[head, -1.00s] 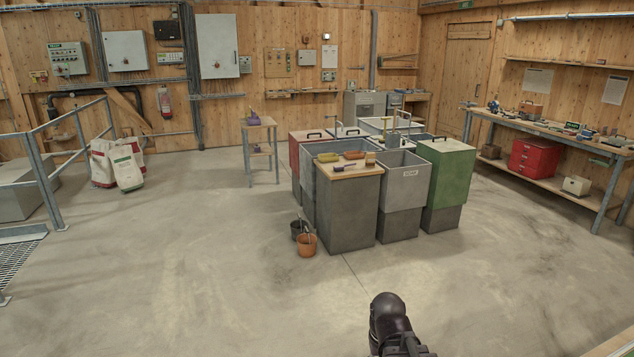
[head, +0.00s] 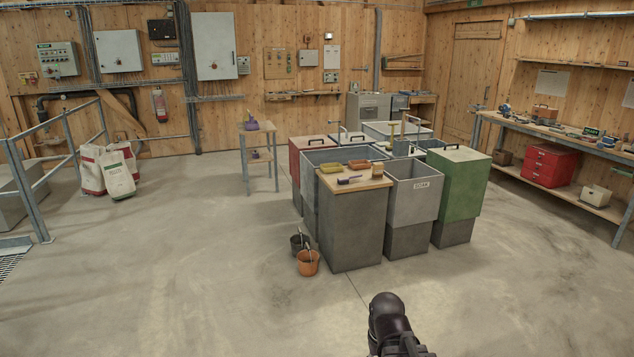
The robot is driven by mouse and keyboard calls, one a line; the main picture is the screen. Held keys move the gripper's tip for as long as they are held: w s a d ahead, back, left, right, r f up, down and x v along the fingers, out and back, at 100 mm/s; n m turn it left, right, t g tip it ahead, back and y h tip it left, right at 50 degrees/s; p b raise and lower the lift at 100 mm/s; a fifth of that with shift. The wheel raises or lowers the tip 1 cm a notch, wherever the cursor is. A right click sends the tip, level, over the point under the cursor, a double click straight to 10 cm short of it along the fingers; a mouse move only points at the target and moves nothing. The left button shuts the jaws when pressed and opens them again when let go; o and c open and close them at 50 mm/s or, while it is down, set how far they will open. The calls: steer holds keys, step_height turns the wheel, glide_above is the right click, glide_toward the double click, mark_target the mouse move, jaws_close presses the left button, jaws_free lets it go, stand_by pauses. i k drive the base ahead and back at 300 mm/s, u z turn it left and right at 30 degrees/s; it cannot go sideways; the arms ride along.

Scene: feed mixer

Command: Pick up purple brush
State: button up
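A small purple brush (head: 349,180) lies on the wooden top (head: 364,187) of the grey bin at the front of the bin group. A yellow-green tray (head: 330,168) and a brown-orange tray (head: 358,165) sit behind it, with a small tan object (head: 377,170) to its right. Part of my dark arm shows at the bottom of the picture, well short of the bins. The fingers of my gripper cannot be made out, so its opening is unclear.
An orange bucket (head: 308,263) and a black bucket (head: 299,242) stand on the floor left of the front bin. A green bin (head: 462,200) stands to the right. A small side table (head: 258,127) stands behind left. The concrete floor in front is clear.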

mark_target(342, 180)
steer(key=i, duration=2.4)
steer(key=u, duration=0.6)
steer(key=k, duration=0.1)
steer(key=z, duration=2.9)
